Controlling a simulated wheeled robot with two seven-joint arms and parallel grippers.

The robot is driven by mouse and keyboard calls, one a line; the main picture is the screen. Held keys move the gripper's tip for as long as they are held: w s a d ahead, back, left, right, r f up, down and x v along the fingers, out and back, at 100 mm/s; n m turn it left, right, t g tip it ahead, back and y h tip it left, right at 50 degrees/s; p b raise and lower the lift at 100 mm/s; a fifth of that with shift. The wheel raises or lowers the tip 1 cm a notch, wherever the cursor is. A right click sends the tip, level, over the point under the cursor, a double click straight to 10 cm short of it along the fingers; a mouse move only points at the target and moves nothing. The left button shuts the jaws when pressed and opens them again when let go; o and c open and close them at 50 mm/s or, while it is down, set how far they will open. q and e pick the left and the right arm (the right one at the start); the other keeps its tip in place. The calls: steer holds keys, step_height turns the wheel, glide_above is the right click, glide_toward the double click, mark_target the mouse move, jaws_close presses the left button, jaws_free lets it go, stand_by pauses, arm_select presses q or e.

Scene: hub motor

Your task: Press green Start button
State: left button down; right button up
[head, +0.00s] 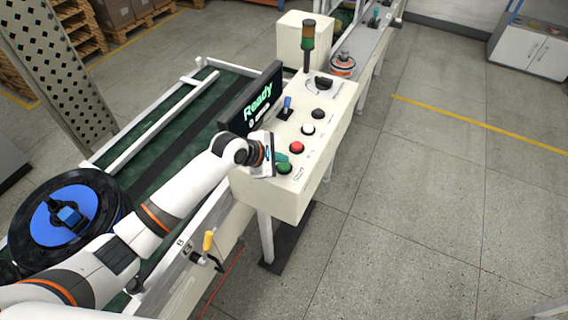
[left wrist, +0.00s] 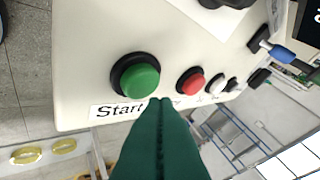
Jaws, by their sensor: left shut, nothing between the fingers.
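The green Start button (head: 284,169) sits at the near end of a cream control panel (head: 325,125), above the label "Start". In the left wrist view the green button (left wrist: 138,80) is a round dome in a black ring, fully visible. My left gripper (head: 280,158) is over the near end of the panel, right beside the green button. Its green fingers (left wrist: 160,104) are shut together and empty, with the tips just below and right of the button in the wrist view. I cannot tell whether they touch the panel. My right gripper is not in view.
A red button (head: 297,147), a white button (head: 308,129) and a black button (head: 318,113) line the panel. A screen (head: 250,103) reads "Ready". A blue-handled switch (head: 286,105) and a signal lamp (head: 308,40) stand farther back. A conveyor lies left; open floor lies right.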

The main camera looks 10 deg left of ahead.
mark_target(281, 167)
arm_select(q)
steer(key=shift+f, duration=0.35)
steer(key=shift+f, duration=0.65)
stand_by(0.6)
stand_by(0.3)
steer(key=shift+r+p, duration=1.05)
steer(key=shift+p, duration=0.4)
step_height(281, 167, up, 5)
steer(key=p, duration=0.5)
steer(key=shift+p, duration=0.35)
